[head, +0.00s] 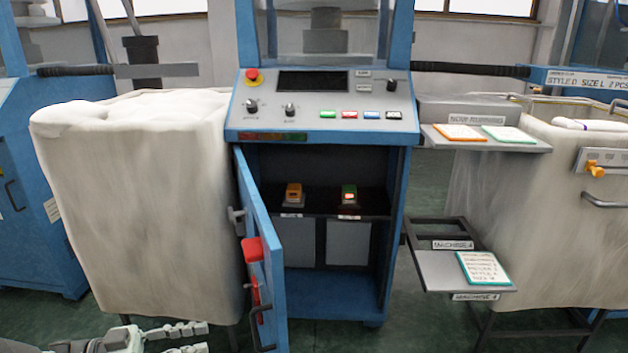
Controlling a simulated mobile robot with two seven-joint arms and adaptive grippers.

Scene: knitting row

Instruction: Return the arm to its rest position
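My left gripper (203,338) shows at the bottom left edge of the head view, low in front of the white cloth-covered bin (150,200). Its two grey jointed fingers point right and are spread apart, with nothing visible between them. The lower finger and most of the arm are cut off by the picture's bottom edge. My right gripper and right arm are not in view.
The blue machine (320,137) stands ahead, its cabinet door (262,235) swung open toward me, right of my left gripper. Shelves with cards (483,267) jut out at right.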

